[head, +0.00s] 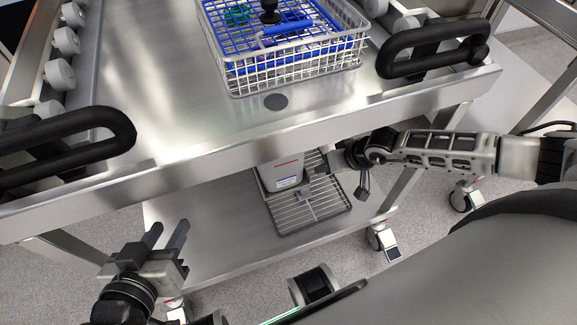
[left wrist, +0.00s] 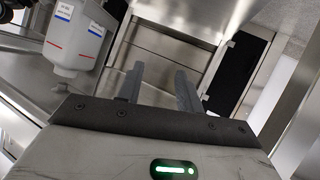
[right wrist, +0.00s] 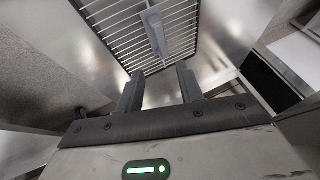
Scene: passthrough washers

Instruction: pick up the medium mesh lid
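A flat metal mesh lid (head: 312,215) with thin parallel bars and a small grey handle lies on the cart's lower shelf. Its upper left is partly hidden by a white container. The lid also shows at the top of the right wrist view (right wrist: 112,22), with its grey handle (right wrist: 155,32) beyond the fingers. My right gripper (head: 340,184) is open and empty, near the lid's right side and apart from the handle. Its fingers (right wrist: 160,72) point toward the lid. My left gripper (head: 165,232) is open and empty, in front of the shelf's left part.
The white container (head: 281,174) with a label stands on the lower shelf (head: 220,225). The cart's top (head: 170,75) overhangs the shelf and carries a wire basket (head: 295,72) with blue items. Black handles (head: 435,50) stick out at its front. The shelf's left part is clear.

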